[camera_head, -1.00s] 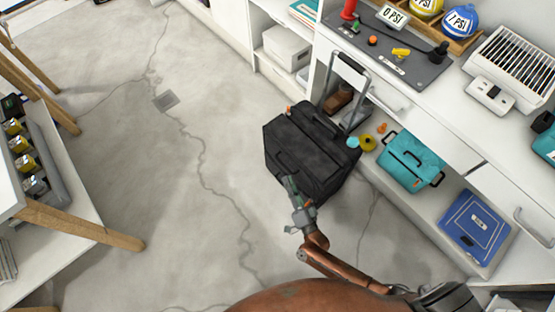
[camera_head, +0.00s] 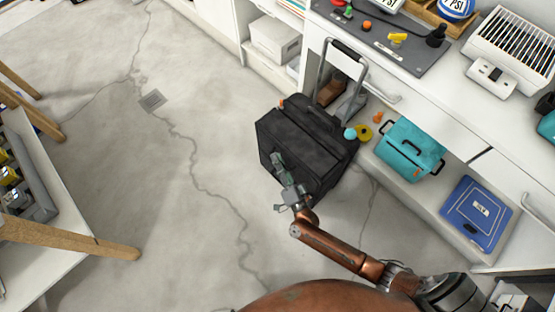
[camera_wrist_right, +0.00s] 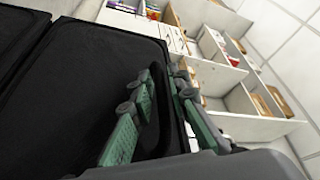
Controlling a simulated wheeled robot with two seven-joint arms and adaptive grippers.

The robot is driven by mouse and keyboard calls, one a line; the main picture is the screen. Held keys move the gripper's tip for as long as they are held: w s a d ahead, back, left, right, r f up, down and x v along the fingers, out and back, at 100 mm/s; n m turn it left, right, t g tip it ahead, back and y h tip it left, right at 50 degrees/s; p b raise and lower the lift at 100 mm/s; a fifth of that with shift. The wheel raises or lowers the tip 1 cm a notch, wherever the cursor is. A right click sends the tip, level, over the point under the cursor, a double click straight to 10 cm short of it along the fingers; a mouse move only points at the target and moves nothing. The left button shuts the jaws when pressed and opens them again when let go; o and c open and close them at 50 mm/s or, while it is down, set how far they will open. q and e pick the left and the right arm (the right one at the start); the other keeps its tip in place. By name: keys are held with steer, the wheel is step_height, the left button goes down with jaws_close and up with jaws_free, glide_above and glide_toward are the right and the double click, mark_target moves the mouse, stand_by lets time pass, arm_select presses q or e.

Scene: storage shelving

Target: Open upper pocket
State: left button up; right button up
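The black suitcase (camera_head: 305,145) stands on the floor against the shelving, its telescopic handle (camera_head: 345,75) pulled up. My right gripper (camera_head: 278,166) is at the near left side of the suitcase, over its front face. In the right wrist view, the two green-padded fingers (camera_wrist_right: 160,105) are apart, with a dark strap- or handle-like part (camera_wrist_right: 153,118) of the suitcase between them. I cannot tell whether they touch it. The dark fabric panel (camera_wrist_right: 95,85) fills the left of that view. No pocket opening or zipper pull can be made out. My left gripper is not in view.
A shelving unit with a worktop (camera_head: 405,45) stands right of the suitcase. A teal bag (camera_head: 408,152) and a blue case (camera_head: 477,213) lie on its low shelf. A white table (camera_head: 40,255) is at left. The floor between is clear.

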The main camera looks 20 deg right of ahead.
steer(key=shift+c, duration=0.5)
jaws_close()
steer(key=shift+s+f, duration=0.1)
